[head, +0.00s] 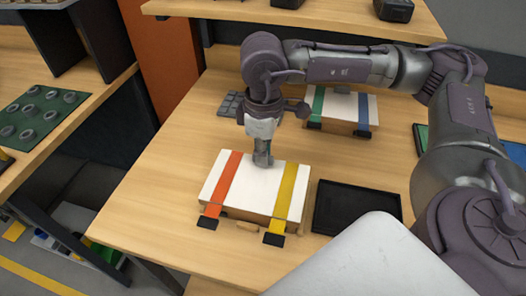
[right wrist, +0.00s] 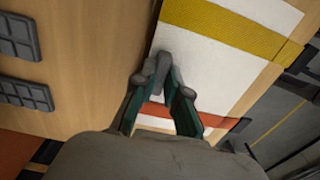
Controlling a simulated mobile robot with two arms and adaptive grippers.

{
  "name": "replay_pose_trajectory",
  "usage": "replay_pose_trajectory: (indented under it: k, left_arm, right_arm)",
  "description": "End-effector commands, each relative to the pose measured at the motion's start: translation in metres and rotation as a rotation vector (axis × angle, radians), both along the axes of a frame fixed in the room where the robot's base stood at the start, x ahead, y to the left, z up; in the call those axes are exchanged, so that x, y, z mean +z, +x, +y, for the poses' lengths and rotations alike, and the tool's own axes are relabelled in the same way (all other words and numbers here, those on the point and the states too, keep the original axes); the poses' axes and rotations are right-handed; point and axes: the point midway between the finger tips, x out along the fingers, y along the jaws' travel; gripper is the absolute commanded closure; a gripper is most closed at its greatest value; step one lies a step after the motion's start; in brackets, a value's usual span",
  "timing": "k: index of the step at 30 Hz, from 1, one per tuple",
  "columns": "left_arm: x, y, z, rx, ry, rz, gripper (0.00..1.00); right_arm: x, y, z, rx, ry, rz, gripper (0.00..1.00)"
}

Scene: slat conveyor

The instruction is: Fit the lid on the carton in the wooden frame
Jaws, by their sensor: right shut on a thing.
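A white lid (head: 255,180) with an orange band and a yellow band lies over the carton (head: 262,217) at the near middle of the wooden table. The bands run down the near side to black end tabs. In the right wrist view the fingertips of the gripper (right wrist: 158,75) meet at the edge of the white lid (right wrist: 205,70). The wooden frame is mostly hidden; a small wooden piece (head: 247,227) shows at the near side. I cannot tell whether the lid is fully seated. My left gripper is out of view.
A black tray (head: 357,208) lies right of the carton. A second white-topped box (head: 343,107) with green and blue bands stands behind. A grey gridded pad (head: 230,104) lies at the back left. A raised shelf (head: 300,14) crosses the back. The table's left part is clear.

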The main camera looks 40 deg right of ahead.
Motion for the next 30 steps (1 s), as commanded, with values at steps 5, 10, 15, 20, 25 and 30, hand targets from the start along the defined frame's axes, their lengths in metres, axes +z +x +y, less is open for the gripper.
replay_pose_trajectory:
  k: [5,10,15,20,25,30]
  left_arm:
    - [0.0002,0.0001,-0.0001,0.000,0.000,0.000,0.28]
    - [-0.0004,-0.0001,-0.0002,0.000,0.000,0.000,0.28]
    - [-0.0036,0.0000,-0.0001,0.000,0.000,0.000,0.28]
    - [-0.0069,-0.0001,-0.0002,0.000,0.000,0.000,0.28]
    - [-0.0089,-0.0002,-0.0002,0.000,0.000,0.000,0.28]
    - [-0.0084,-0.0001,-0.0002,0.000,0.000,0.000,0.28]
  right_arm:
    - [0.0003,0.0002,0.0001,0.000,0.001,-0.001,1.00]
    - [-0.0001,0.0002,0.0001,0.000,0.001,-0.001,1.00]
    - [-0.0016,0.0002,0.0003,0.000,0.001,-0.001,1.00]
    - [-0.0024,0.0004,0.0005,0.000,0.001,-0.002,1.00]
    - [-0.0026,0.0003,0.0003,0.000,0.001,-0.001,1.00]
    - [-0.0020,0.0002,0.0002,0.000,0.001,-0.001,1.00]
